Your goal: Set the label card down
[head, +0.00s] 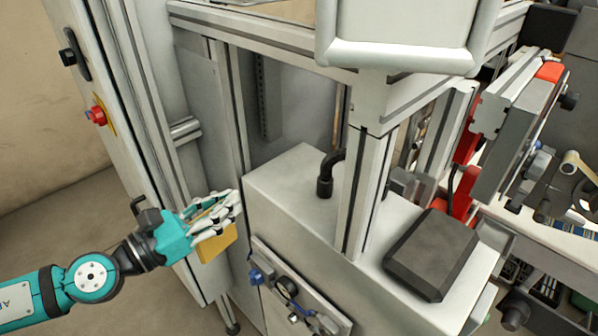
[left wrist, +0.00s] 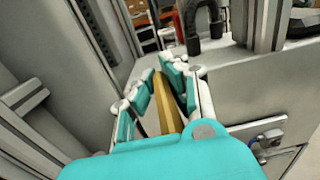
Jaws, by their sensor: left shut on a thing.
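The label card is a yellow-orange flat piece (head: 217,246) held in my left gripper (head: 228,212). My left gripper is shut on it, with white and teal fingers on both sides. In the left wrist view the card (left wrist: 166,105) stands on edge between the fingers of the gripper (left wrist: 168,85). In the head view part of the card is hidden behind the fingers. The gripper is in the air at the left end of the grey machine housing (head: 290,185), beside its upper edge. My right gripper is not in view.
A black bent handle (head: 326,175) stands on the housing's top. A dark grey box (head: 432,254) sits farther right, past a white post (head: 365,190). A panel with knobs (head: 290,290) is on the housing's front. A red button (head: 96,115) is on the left cabinet.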

